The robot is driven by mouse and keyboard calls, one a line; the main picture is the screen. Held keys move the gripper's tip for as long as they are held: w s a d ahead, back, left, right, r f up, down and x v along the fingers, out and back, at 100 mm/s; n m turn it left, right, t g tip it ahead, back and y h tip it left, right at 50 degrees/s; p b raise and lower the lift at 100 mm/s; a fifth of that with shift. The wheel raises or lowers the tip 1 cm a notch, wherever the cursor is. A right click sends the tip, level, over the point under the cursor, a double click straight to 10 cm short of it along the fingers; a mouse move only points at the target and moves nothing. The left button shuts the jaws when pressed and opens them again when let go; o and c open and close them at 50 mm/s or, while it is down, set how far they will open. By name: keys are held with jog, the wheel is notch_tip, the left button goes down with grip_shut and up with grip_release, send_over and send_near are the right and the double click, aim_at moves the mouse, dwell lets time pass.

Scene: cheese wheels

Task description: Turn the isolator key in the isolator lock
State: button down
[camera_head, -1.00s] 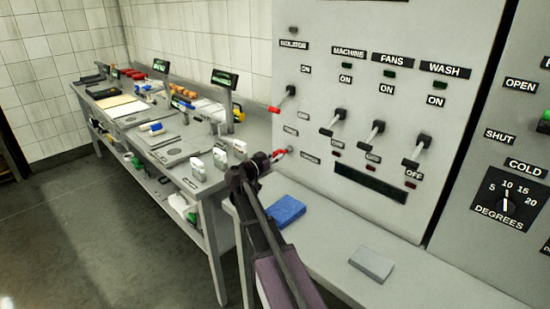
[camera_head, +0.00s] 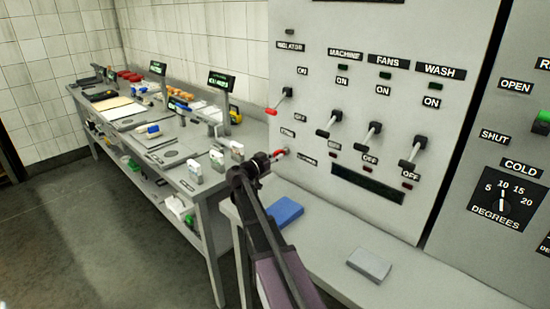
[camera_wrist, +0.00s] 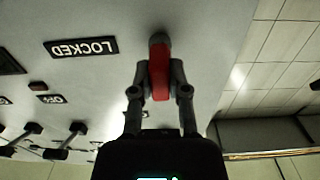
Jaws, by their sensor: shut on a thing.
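The isolator key shows as a red handle (camera_wrist: 159,72) in the wrist view, upside down there, between my two fingers and against the panel. My gripper (camera_wrist: 158,88) is shut on it. In the head view the red key (camera_head: 278,154) sits at the panel's lower left, with my gripper (camera_head: 270,160) at it from the left. The isolator lock is mostly hidden behind the key; a dark round part (camera_wrist: 159,38) shows at its end. A "LOCKED" label (camera_wrist: 80,47) is beside it. The isolator lever (camera_head: 279,101) with a red tip is above, pointing down-left.
Machine, fans and wash levers (camera_head: 370,136) stick out of the panel to the right. A blue block (camera_head: 286,212) and a grey block (camera_head: 369,265) lie on the ledge (camera_head: 330,262) below. A cluttered workbench (camera_head: 205,185) stands left of my arm.

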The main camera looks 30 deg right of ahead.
jog(key=c, duration=0.5)
grip_release()
jog(key=shift+c, duration=0.2)
jog(key=shift+a, duration=0.1)
jog(key=v, duration=1.1)
jog(key=shift+s+a, duration=0.15)
jog(key=shift+a, duration=0.25)
